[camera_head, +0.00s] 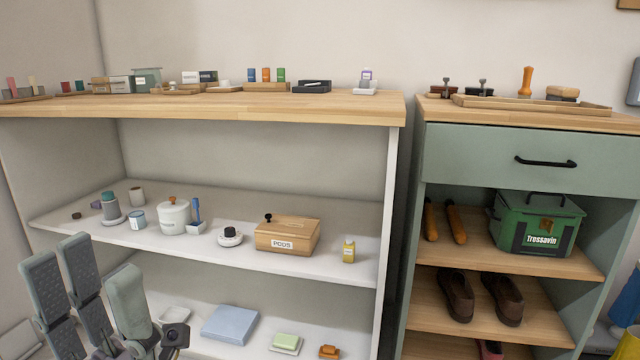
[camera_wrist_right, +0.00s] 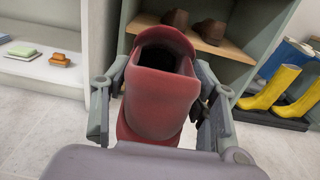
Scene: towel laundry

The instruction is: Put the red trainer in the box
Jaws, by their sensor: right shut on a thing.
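The red trainer (camera_wrist_right: 158,105) fills the middle of the right wrist view, its dark opening toward the camera. My right gripper (camera_wrist_right: 162,88) is shut on it, with fingers on both sides. The right gripper is not seen in the head view. My left gripper (camera_head: 100,285) is at the lower left of the head view, its fingers apart and empty, in front of the white shelves. A green lidded box (camera_head: 540,225) with a dark handle stands on the cabinet's upper shelf. I cannot tell whether it is the task's box.
Brown shoes (camera_head: 480,296) stand on the cabinet shelf below, and a partly hidden reddish shoe (camera_head: 490,349) lower still. A wooden PODS box (camera_head: 287,234) sits on the white shelf. Yellow boots (camera_wrist_right: 272,90) stand at right in the wrist view. The floor (camera_wrist_right: 45,115) at left is clear.

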